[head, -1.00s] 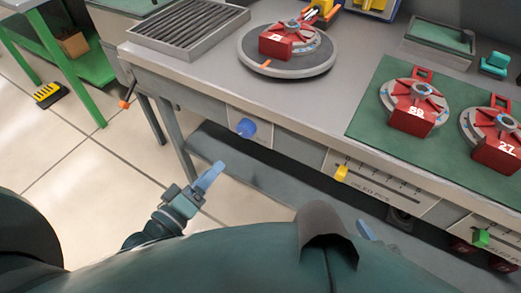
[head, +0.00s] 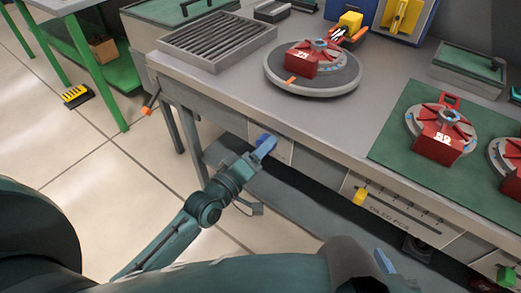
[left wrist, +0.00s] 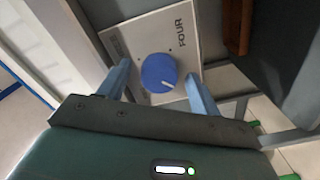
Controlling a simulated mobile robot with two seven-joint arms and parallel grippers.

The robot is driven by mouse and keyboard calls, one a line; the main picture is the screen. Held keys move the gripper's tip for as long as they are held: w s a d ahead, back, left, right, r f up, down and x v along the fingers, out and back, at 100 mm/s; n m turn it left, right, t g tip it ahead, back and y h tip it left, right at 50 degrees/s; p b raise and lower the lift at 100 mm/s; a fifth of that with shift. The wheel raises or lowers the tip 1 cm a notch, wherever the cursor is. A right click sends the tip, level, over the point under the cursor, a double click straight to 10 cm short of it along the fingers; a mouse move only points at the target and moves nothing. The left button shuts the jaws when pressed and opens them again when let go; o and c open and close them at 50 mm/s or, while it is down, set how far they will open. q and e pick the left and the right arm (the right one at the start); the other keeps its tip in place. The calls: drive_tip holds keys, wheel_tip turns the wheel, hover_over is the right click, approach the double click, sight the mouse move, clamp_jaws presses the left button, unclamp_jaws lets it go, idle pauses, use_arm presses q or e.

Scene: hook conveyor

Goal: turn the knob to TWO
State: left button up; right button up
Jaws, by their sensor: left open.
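The round blue knob (left wrist: 158,73) sits on a pale panel (left wrist: 180,27) in the left wrist view. A white line on its face points toward the lower right. The word FOUR is printed on the panel to the right of the knob; other markings are too small to read. My left gripper (left wrist: 158,78) is open, with one blue finger on each side of the knob and gaps showing. In the head view, my left gripper (head: 264,145) is at the panel on the bench front and largely hides the knob. A blue tip of my right gripper (head: 385,262) shows low.
The grey bench (head: 235,87) carries a round turntable (head: 330,85) with a red unit. A green mat (head: 395,145) holds more red units. A yellow slider (head: 360,196) is on the bench front, right of the panel. An orange-tipped lever (head: 147,110) sticks out at left.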

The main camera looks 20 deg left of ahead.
use_arm(q)
drive_tip(key=c, duration=1)
use_arm(e)
drive_tip(key=shift+w+r, duration=0.1)
drive_tip(key=shift+r, duration=0.05)
